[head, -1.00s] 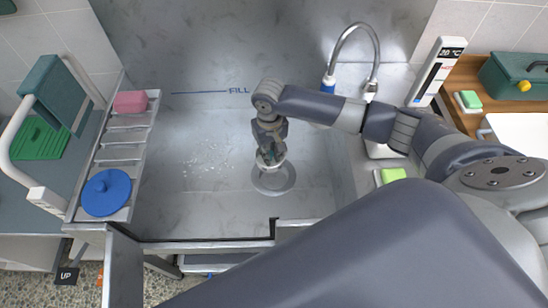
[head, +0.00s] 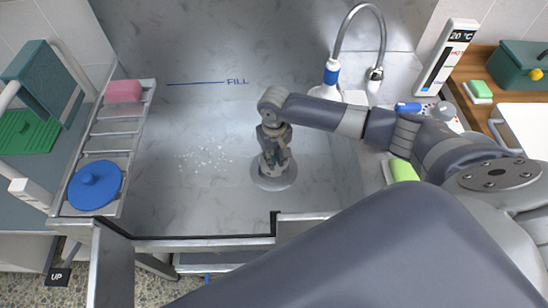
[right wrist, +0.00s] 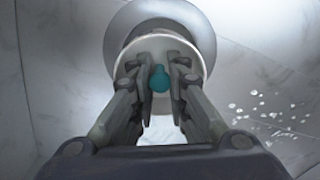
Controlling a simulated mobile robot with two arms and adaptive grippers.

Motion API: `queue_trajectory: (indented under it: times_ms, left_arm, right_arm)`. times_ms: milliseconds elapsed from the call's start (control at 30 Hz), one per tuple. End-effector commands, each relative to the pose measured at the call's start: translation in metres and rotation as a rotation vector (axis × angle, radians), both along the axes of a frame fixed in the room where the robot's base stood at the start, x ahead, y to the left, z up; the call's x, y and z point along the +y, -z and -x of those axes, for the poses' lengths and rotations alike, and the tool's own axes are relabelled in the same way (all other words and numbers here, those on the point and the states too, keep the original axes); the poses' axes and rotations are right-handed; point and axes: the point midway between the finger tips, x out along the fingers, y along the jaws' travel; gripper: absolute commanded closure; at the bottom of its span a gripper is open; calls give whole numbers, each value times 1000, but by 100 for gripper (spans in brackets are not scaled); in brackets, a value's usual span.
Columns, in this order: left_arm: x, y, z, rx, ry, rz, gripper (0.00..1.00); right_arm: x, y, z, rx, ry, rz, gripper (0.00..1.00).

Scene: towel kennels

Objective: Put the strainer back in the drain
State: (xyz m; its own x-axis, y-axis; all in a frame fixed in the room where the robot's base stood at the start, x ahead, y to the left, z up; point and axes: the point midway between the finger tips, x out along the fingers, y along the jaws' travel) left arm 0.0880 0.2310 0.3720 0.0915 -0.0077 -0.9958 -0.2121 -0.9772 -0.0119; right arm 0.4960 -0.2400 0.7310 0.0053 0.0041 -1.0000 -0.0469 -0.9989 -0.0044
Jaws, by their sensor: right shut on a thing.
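My right gripper (head: 273,163) points down over the drain (head: 287,181), a round metal ring in the tub floor. It is shut on the strainer's teal knob (right wrist: 158,79), which shows between the fingers in the right wrist view. The strainer (right wrist: 194,57) is a pale round disc below the fingers, overlapping the grey drain ring (right wrist: 197,22) in that view. In the head view the gripper mostly hides the strainer. I cannot tell whether it is seated or held just above the drain. My left gripper is not in view.
White specks (head: 205,158) lie on the tub floor left of the drain. A rack (head: 110,142) with a pink block (head: 124,91) and a blue lid (head: 95,185) lines the left side. A faucet (head: 336,50) rises at the back right. The tub floor is otherwise clear.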

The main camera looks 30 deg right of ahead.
Motion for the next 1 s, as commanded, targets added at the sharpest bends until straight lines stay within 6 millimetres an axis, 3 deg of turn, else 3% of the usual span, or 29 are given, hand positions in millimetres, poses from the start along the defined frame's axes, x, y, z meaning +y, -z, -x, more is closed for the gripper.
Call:
queue_trajectory:
  times_ms: [33, 333, 700, 1000]
  left_arm:
    - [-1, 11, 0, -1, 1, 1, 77]
    - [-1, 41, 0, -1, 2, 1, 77]
    - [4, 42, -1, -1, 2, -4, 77]
    - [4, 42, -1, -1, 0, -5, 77]
  right_arm:
    - [0, 9, 0, -1, 0, 0, 100]
    - [0, 33, 0, 0, 1, 0, 100]
    - [1, 61, 0, 2, 2, -1, 100]
    - [0, 64, 0, 0, 1, -1, 100]
